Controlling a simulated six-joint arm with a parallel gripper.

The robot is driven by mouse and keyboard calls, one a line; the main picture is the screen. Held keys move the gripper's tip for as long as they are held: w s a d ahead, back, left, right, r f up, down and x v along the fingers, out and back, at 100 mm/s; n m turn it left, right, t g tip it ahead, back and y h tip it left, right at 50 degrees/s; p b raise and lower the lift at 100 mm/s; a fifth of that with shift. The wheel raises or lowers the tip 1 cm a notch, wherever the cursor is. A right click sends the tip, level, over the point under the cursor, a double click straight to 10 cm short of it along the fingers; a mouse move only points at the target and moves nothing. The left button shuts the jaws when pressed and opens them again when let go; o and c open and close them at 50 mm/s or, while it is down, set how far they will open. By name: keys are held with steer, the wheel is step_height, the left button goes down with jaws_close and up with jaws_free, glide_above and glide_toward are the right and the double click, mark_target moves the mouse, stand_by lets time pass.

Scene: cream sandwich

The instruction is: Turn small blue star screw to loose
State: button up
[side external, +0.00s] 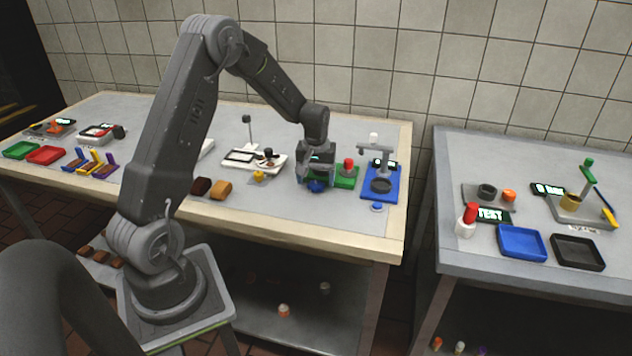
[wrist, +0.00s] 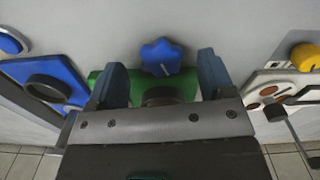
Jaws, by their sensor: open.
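The small blue star screw (wrist: 161,57) is a blue star-shaped knob with a white pointer line on top. In the wrist view it sits at the edge of the green base (wrist: 190,83), between and just beyond my open fingers. In the side view the blue star screw (side external: 316,186) shows low under my gripper (side external: 316,178). My gripper points down over the green device, and its fingers (wrist: 163,85) are apart with nothing held. I cannot tell whether a finger touches the screw.
A blue device (side external: 393,184) stands close to the right of the green one, with a blue round knob (side external: 376,207) in front. A white device (side external: 240,157) with a yellow knob (side external: 259,176) stands to the left. The table's front strip is mostly clear.

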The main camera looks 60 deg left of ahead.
mark_target(316, 185)
steer(key=shift+f, duration=0.75)
steer(key=shift+c, duration=0.2)
steer(key=c, duration=0.9)
steer(key=shift+n, duration=0.7)
steer(key=o, duration=0.9)
steer(key=shift+o, duration=0.2)
step_height(316, 185, up, 14)
steer(key=shift+f, duration=0.1)
steer(key=shift+c, duration=0.3)
